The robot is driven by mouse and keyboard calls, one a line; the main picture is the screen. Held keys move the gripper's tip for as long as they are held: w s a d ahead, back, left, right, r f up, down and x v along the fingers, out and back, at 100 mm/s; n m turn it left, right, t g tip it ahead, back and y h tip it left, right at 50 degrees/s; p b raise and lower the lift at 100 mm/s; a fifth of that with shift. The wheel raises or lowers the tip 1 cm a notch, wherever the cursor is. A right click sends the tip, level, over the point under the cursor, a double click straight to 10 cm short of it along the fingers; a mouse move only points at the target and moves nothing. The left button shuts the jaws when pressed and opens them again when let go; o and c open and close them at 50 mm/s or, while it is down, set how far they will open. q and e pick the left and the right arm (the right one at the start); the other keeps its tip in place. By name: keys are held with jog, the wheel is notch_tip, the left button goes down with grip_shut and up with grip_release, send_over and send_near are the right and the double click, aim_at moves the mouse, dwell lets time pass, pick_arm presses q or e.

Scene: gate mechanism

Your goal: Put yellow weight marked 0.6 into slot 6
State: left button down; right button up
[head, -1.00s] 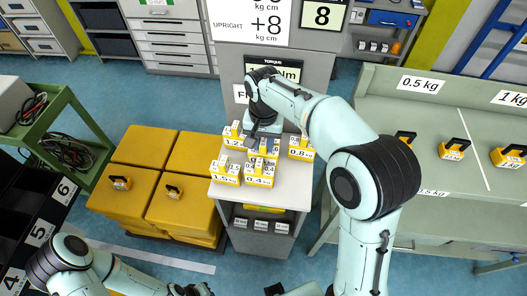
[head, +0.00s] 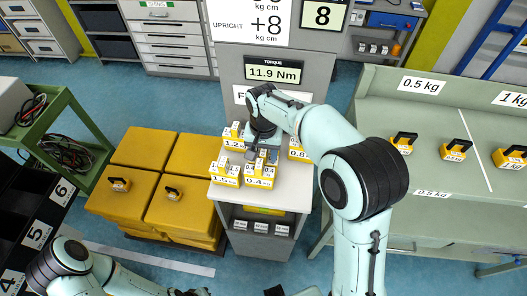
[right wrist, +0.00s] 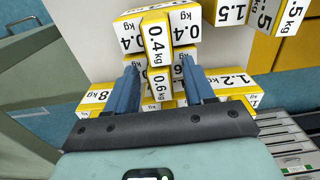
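The yellow weight marked 0.6 (right wrist: 161,90) stands among other weights on the small white-topped stand (head: 282,196). In the right wrist view it is between the two blue fingers of my right gripper (right wrist: 160,88), which are apart, with narrow gaps beside the weight. In the head view my right gripper (head: 262,152) is low over the weights, and the 0.6 weight is mostly hidden there. Slot 6 is at the label 6 (head: 64,190) on the black rack at the left edge. My left arm crosses the bottom left; its fingertips are not visible.
Close around are weights marked 0.4 (head: 260,182), 1.5 (head: 224,180), 1.2 (head: 232,143) and 0.8 (head: 298,154). Large yellow blocks (head: 150,175) stand between stand and rack. A green bench (head: 440,200) with more weights is at the right. The torque display (head: 273,73) reads 11.9 Nm.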

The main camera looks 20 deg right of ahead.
jog(key=shift+w+d+r+g+p, duration=0.7)
jog(key=shift+r+p, duration=1.7)
jog(key=shift+r, duration=4.25)
jog(key=shift+y, duration=0.3)
jog(key=f, duration=0.2)
jog(key=s+f+b, duration=0.1)
jog(key=f, duration=0.4)
jog(key=shift+s+a, duration=0.25)
jog(key=shift+w+a+f+b, duration=0.1)
jog(key=shift+a+f+b, duration=0.1)
jog(key=shift+f, duration=1.4)
jog(key=shift+w+a+f+b, duration=0.1)
jog(key=shift+a+f, duration=0.1)
jog(key=shift+f, duration=1.4)
pick_arm(q)
jog(key=w+r, duration=0.1)
jog(key=r, duration=0.1)
jog(key=w+r, duration=0.2)
jog(key=shift+w+r, duration=0.15)
jog(key=shift+w, duration=0.1)
pick_arm(e)
grip_shut()
